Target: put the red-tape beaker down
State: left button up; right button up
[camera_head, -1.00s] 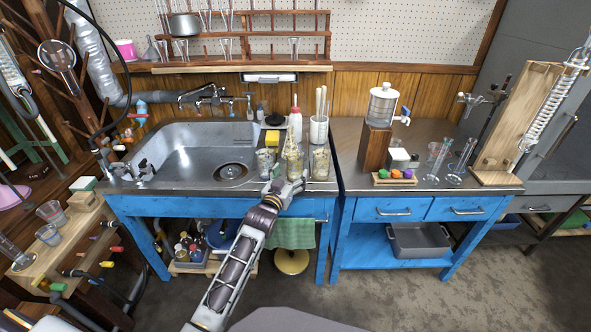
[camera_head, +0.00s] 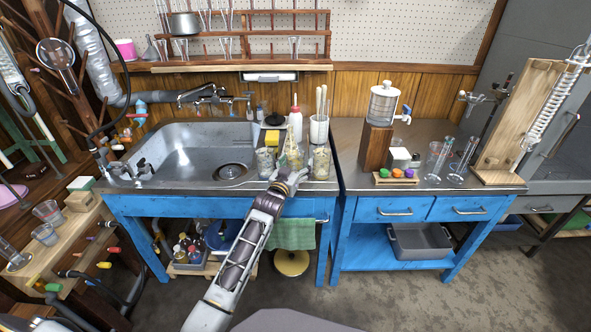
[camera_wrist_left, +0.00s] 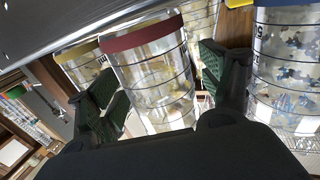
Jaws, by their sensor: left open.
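The red-tape beaker (camera_wrist_left: 160,75) is a clear glass with dark ring lines and a red band, and it looks tilted in the left wrist view. My left gripper (camera_wrist_left: 165,90) is open, with one dark green finger pad on each side of this beaker. In the head view the left gripper (camera_head: 289,176) is at the front edge of the sink counter, just before the middle beaker (camera_head: 293,154). The tape colours are too small to tell there. My right gripper is not in view.
A blue-banded beaker (camera_wrist_left: 288,65) stands close on the right in the wrist view, a yellow-banded one (camera_wrist_left: 82,65) on the left. Behind the beakers are a white bottle (camera_head: 295,122) and a brush pot (camera_head: 318,130). The sink (camera_head: 190,155) is to the left.

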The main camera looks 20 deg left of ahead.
dwell(0.4)
pick_arm(q)
jog(key=c, duration=1.3)
jog(key=shift+o, duration=0.2)
pick_arm(e)
jog(key=shift+w+r, duration=0.1)
jog(key=shift+w, duration=0.2)
jog(key=shift+s, duration=0.15)
pick_arm(q)
jog(key=shift+r, duration=0.25)
pick_arm(e)
jog(key=shift+s+f, duration=0.25)
